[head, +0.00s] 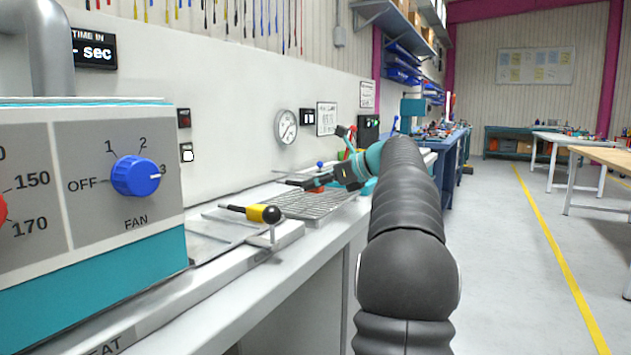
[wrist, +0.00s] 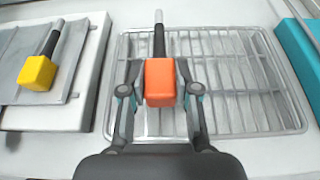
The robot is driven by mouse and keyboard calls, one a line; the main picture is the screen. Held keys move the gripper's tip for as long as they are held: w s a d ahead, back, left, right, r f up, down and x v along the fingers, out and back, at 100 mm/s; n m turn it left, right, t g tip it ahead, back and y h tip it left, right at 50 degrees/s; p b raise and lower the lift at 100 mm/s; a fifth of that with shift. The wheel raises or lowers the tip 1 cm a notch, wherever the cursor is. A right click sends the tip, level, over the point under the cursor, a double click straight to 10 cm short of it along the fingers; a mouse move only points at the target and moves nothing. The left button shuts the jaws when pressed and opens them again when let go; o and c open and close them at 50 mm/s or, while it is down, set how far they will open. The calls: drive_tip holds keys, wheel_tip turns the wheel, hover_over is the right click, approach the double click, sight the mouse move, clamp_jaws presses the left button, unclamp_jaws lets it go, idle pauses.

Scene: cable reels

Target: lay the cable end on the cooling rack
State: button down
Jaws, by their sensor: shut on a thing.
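The cable end is an orange block with a black sleeve and a pale tip. In the wrist view the orange cable end (wrist: 160,82) sits between the two fingers of my gripper (wrist: 160,90), which is shut on it. The cooling rack (wrist: 250,95) is a wire grid directly beneath it; I cannot tell whether the cable end touches the wires. In the head view my gripper (head: 322,183) is over the far part of the rack (head: 305,206). Only a little orange of the cable end (head: 317,190) shows there, the rest being hidden by my gripper.
A yellow-and-black cable end (wrist: 38,73) lies on a grey plate left of the rack; the head view shows it too (head: 264,214). A teal-and-grey heater box (head: 90,250) with a blue fan knob stands at the near left. A teal object (wrist: 302,50) borders the rack's right side.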

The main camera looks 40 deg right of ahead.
drive_tip(key=shift+f+b, duration=0.75)
drive_tip(key=shift+f, duration=0.95)
drive_tip(key=c, duration=0.8)
unclamp_jaws()
drive_tip(key=shift+o, duration=0.2)
drive_tip(key=v, duration=1.2)
wheel_tip(320, 180, up, 11)
drive_tip(key=p, duration=0.4)
drive_tip(key=shift+p, duration=0.35)
